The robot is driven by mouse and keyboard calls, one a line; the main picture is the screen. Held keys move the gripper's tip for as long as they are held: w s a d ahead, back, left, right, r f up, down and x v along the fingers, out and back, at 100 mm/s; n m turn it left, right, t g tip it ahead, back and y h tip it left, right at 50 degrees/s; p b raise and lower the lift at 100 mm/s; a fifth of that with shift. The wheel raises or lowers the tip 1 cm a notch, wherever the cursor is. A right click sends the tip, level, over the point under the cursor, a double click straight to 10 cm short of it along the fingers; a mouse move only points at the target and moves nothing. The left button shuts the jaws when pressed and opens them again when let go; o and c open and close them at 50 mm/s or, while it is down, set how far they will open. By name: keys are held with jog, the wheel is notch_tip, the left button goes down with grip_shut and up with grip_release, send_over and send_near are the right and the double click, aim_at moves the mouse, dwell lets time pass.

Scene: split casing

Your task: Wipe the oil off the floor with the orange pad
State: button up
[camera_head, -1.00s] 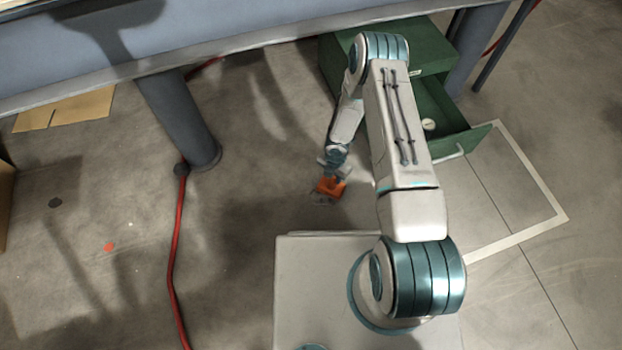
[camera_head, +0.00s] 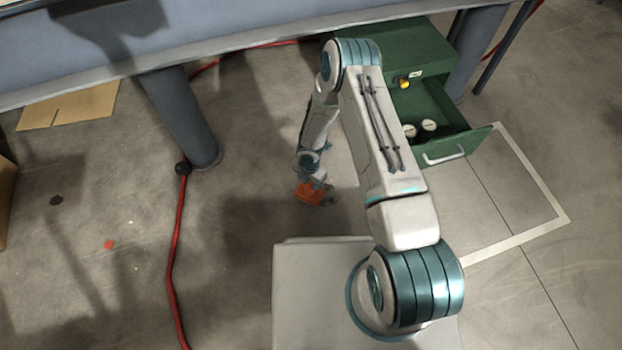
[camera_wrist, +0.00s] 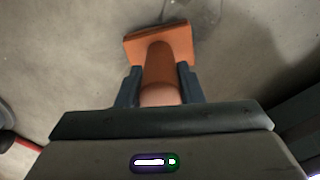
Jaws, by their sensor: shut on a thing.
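The orange pad (camera_head: 309,194) has a round orange handle; it also shows in the wrist view (camera_wrist: 178,43). My gripper (camera_head: 320,181) is shut on the handle, with one finger on each side of it in the wrist view (camera_wrist: 158,78). The pad is low at the floor, left of my arm; I cannot tell whether it touches. The floor left of and below the pad is darker (camera_head: 262,215), but I cannot tell oil from shadow there. In the wrist view a faint dark mark (camera_wrist: 205,14) lies beyond the pad.
A green cabinet (camera_head: 425,52) has its drawer (camera_head: 470,142) pulled open, with round white items inside. A bench leg (camera_head: 180,115) and a red cable (camera_head: 178,235) stand left of the pad.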

jog(key=shift+r+p, duration=2.65)
jog(key=shift+r, duration=1.25)
